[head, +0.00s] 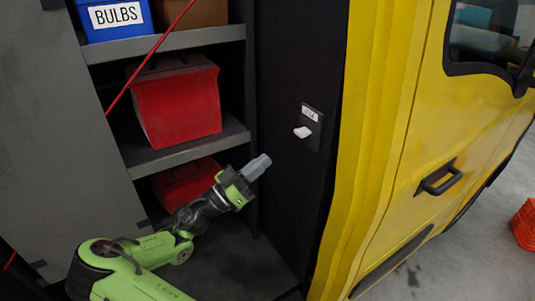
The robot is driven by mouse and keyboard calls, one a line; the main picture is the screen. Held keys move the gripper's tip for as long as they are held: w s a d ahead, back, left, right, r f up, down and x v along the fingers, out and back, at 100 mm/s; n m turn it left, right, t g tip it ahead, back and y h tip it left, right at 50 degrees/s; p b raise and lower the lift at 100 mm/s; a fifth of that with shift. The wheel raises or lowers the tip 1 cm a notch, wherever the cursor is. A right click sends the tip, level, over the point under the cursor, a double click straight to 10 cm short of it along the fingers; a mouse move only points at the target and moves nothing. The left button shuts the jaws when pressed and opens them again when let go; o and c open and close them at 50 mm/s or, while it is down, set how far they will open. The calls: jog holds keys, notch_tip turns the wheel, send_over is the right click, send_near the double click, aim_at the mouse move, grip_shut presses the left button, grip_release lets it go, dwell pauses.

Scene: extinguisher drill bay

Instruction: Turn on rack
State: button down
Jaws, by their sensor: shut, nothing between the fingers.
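A dark switch plate (313,124) with a small white label is fixed to the black side wall of the compartment. A white switch lever (302,132) sticks out of it to the left; the label is too small to read for sure. My gripper (262,161) is shut and empty, pointing up and right. In the picture it is below and left of the lever, with a gap between them. Grey shelves (190,152) stand behind my gripper, left of the switch.
A red case (178,105) sits on the middle shelf and another red case (180,185) below. A blue bin (113,18) marked BULBS is on top. The yellow vehicle body (395,140) borders the right. A red cord (150,58) crosses the shelves.

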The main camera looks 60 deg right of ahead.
aim_at(305, 128)
jog(key=p+x, duration=0.3)
jog(key=x, duration=0.8)
jog(key=shift+s+d+r, duration=0.15)
jog(key=shift+s+d, duration=0.05)
jog(key=shift+s, duration=0.05)
